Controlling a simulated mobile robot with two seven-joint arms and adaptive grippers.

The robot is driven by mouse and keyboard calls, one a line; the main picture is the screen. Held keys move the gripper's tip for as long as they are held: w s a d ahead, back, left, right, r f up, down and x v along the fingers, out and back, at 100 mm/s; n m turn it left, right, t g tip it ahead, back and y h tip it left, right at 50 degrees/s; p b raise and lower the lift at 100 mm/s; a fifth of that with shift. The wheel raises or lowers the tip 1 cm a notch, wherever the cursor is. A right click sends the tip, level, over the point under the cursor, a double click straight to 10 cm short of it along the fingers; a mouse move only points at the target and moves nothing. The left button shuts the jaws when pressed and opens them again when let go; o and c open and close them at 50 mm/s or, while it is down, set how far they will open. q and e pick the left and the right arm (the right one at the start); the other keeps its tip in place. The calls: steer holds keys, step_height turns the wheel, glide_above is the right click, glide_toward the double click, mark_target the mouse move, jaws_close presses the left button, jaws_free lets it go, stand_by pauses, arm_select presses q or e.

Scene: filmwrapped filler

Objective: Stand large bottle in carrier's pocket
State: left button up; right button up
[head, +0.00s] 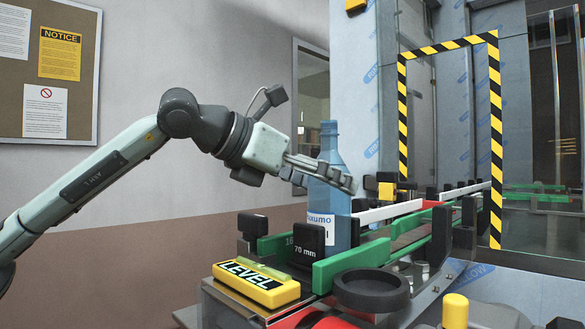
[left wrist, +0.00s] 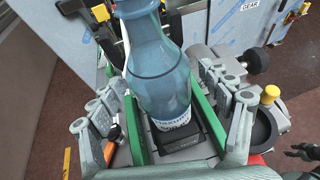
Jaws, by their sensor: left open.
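The large blue bottle (head: 327,185) stands upright at the near end of the conveyor, with a white label low on its side. It also shows in the left wrist view (left wrist: 160,75). My left gripper (head: 323,174) is open at the bottle's upper body. In the left wrist view its fingers lie on either side of the bottle, with gaps. A dark block (left wrist: 207,138) lies by the bottle's base. Black posts, one marked 70 mm (head: 308,250), stand around the base and partly hide it. I cannot tell whether the base sits inside a carrier pocket.
Green side rails (head: 350,265) flank the conveyor. A black round dish (head: 372,291) and a yellow LEVEL box (head: 256,284) sit at its near end. A yellow knob (head: 455,311) rises at front right. A black-and-yellow striped frame (head: 496,140) spans the line behind.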

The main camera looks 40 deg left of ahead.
arm_select(q)
steer(key=b+v, duration=0.1)
steer(key=v, duration=1)
arm_select(e)
steer(key=r, duration=0.3)
steer(key=shift+w+d+r, duration=0.1)
steer(key=shift+w+r, duration=0.2)
steer(key=shift+w, duration=0.1)
arm_select(q)
steer(key=shift+f, duration=0.1)
arm_select(e)
steer(key=shift+a+f, duration=0.1)
steer(key=shift+a, duration=0.1)
